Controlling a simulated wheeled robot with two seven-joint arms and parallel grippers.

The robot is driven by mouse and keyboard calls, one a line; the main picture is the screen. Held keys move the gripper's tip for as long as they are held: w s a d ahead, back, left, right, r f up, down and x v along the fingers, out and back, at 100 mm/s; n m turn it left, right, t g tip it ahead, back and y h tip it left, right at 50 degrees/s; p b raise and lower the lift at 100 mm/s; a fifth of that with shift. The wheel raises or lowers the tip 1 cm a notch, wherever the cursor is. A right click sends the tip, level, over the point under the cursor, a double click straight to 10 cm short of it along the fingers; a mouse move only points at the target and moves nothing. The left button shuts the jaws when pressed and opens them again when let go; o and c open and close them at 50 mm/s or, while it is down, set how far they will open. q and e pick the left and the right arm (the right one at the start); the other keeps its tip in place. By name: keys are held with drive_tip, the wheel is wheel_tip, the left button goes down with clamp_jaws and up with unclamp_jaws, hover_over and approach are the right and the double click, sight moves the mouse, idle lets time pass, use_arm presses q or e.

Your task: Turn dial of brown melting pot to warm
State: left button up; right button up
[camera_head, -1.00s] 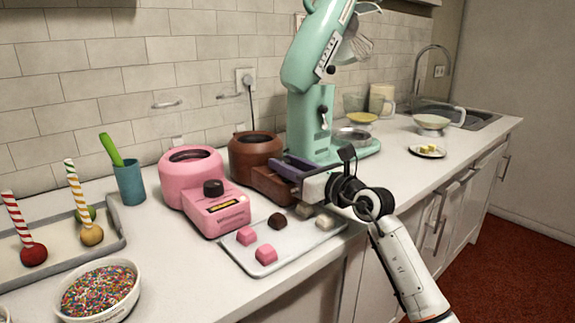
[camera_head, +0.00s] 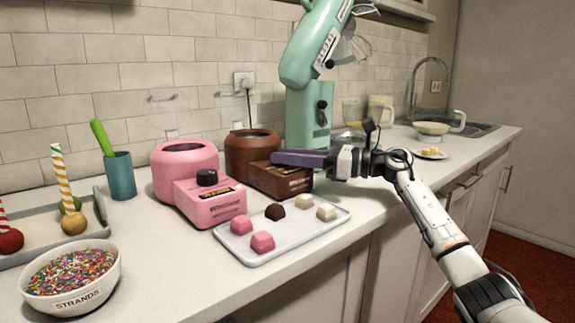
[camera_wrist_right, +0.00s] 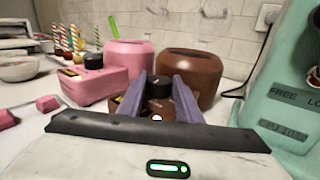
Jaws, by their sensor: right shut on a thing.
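The brown melting pot (camera_head: 250,147) stands on the counter between the pink pot and the green mixer. Its control box (camera_head: 285,182) faces the front. My right gripper (camera_head: 287,158) reaches in from the right over the top of that box. In the right wrist view, its two purple fingers (camera_wrist_right: 160,88) are shut on the black dial (camera_wrist_right: 159,86) of the brown pot, one finger on each side. In the head view the fingers hide the dial. The dial's setting cannot be read. My left gripper is not in view.
A pink melting pot (camera_head: 184,158) with its own black dial (camera_head: 207,177) stands close on the left. A tray (camera_head: 262,258) of chocolates lies in front. The green mixer (camera_head: 303,110) stands close behind on the right. A sprinkle bowl (camera_head: 72,292) is at front left.

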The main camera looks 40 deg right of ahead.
drive_tip(key=shift+w+d+n+g+y+p, duration=0.15)
drive_tip(key=shift+n+g+y+p, duration=0.35)
drive_tip(key=shift+n+g+y, duration=0.75)
drive_tip(key=shift+g, duration=0.25)
drive_tip(key=shift+f+n+g+y, duration=0.1)
drive_tip(key=shift+n+g+y, duration=0.35)
drive_tip(key=shift+g+y, duration=0.1)
drive_tip(key=o, duration=1)
drive_tip(key=shift+o, duration=0.2)
